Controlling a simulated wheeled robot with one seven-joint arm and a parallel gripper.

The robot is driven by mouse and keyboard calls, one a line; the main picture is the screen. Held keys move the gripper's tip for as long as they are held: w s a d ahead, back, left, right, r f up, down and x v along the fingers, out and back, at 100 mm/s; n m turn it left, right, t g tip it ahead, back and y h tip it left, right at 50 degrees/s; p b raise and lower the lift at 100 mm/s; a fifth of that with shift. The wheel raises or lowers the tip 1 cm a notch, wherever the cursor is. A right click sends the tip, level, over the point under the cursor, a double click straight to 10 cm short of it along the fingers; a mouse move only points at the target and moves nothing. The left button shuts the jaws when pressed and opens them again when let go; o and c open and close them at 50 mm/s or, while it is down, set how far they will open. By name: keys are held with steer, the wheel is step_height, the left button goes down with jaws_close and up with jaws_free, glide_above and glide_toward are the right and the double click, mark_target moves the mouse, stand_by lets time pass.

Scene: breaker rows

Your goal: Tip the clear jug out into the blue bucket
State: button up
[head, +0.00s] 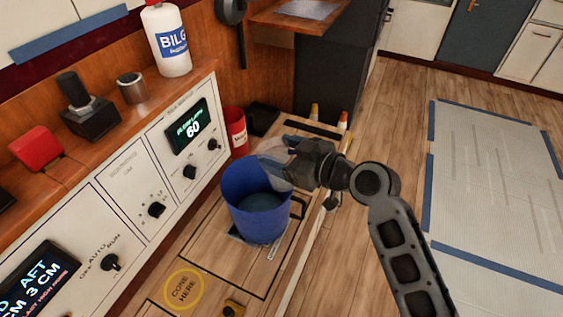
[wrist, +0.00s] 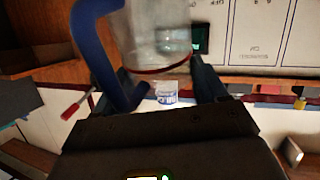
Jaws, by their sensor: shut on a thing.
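My gripper (head: 293,163) is above the bucket's back right rim, shut on the clear jug (head: 272,158). The jug is tilted over the bucket, partly hidden by the gripper. In the wrist view the clear jug (wrist: 155,35), with a dark red band and a blue handle (wrist: 84,30), is between the fingers. Its contents and any stream are too unclear to tell.
A red mug-like container (head: 236,131) stands behind the bucket. The control panel (head: 125,190) with knobs and displays rises at left, with a white bottle (head: 168,42) on its ledge.

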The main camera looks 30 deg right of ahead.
steer(key=shift+f+m+t+y+b, duration=0.4)
steer(key=shift+f+t+y+b, duration=0.5)
steer(key=shift+b, duration=3.25)
steer(key=t+b, duration=0.1)
steer(key=b, duration=0.1)
steer(key=shift+r+b, duration=0.2)
steer(key=shift+b, duration=0.1)
steer(key=shift+r, duration=0.15)
steer(key=shift+s+d, duration=0.1)
